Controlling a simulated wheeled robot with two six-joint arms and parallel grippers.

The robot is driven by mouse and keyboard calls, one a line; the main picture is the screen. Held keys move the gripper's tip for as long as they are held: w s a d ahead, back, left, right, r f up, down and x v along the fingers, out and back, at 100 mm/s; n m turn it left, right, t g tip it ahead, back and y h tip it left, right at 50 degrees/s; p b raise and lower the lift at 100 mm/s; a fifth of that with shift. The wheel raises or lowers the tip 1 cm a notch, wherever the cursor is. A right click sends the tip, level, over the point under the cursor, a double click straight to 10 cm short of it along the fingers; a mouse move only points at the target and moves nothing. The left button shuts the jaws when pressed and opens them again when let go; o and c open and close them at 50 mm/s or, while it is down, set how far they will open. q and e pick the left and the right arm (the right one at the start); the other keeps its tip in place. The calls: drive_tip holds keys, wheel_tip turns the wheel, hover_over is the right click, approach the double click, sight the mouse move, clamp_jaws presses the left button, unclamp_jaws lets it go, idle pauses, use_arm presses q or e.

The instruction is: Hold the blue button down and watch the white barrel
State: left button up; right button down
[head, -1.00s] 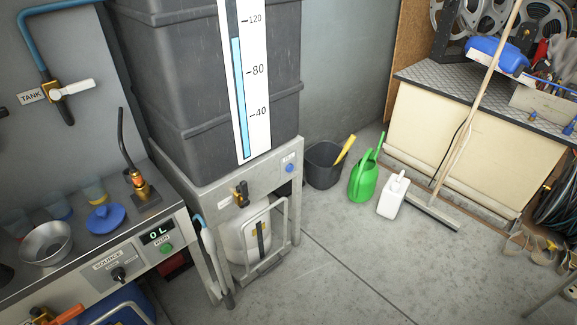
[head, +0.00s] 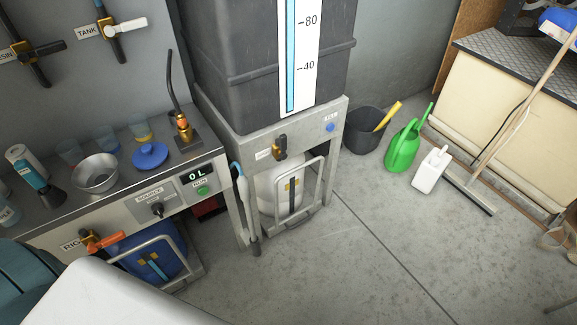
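The blue button (head: 330,127) is a small round knob at the right end of the grey metal stand's front panel, under a small label. The white barrel (head: 281,193) stands inside the lower frame of that stand, partly hidden behind a grey tubular bracket. A dark tank (head: 220,60) with a level gauge (head: 299,60) sits on top of the stand. The blue column in the gauge runs up out of view. Neither of my grippers is in view, and nothing is seen touching the button.
A black bucket (head: 363,135), green watering can (head: 402,150), white jug (head: 430,170) and broom (head: 470,190) stand at right. The floor ahead is clear.

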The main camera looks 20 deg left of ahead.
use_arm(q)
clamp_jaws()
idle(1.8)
